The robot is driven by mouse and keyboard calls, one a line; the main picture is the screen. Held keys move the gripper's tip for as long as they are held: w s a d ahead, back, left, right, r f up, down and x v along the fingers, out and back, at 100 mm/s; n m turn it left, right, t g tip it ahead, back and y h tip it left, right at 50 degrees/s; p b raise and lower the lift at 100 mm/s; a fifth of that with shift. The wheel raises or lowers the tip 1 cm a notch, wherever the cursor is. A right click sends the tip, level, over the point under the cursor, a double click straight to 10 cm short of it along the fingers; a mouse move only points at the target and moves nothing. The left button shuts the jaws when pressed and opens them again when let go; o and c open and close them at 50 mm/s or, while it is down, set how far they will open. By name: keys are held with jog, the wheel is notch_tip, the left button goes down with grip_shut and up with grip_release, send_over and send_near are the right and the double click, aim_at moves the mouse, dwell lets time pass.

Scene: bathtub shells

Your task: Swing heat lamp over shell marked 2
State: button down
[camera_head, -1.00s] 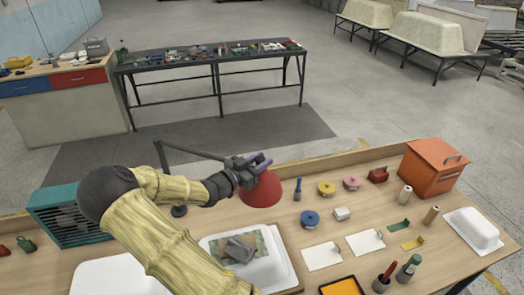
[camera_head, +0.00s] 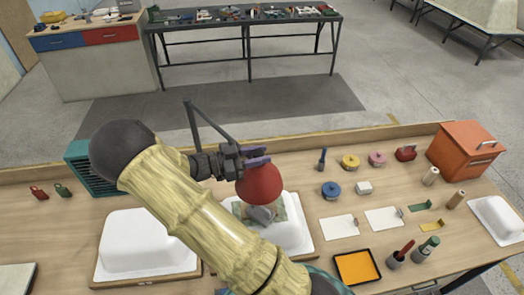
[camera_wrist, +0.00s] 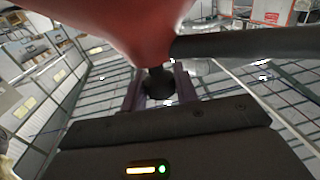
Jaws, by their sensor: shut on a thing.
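The heat lamp has a red shade (camera_head: 262,184) on a dark jointed arm (camera_head: 213,124). My gripper (camera_head: 257,157) is shut on the lamp's dark knob (camera_wrist: 158,84) just above the shade; the wrist view shows the knob between the purple fingers, with the red shade (camera_wrist: 120,25) close overhead. In the head view the shade overlaps the back of the middle white shell (camera_head: 292,238), which carries a green patch and a grey piece. Another white shell (camera_head: 148,238) is at left, partly beside my arm. A third (camera_head: 497,216) is at far right. No number is readable on any shell.
A teal vented box (camera_head: 84,170) stands behind the left shell, an orange box (camera_head: 467,152) at the back right. Tape rolls, cards, an orange tray (camera_head: 356,267) and bottles lie right of the middle shell.

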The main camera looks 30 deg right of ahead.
jog(key=shift+r, duration=0.1)
jog(key=c, duration=1.1)
grip_release()
jog(key=shift+a, duration=0.1)
jog(key=b+v, duration=0.7)
jog(key=v, duration=1)
jog(key=shift+a, duration=0.15)
jog(key=shift+w, duration=0.1)
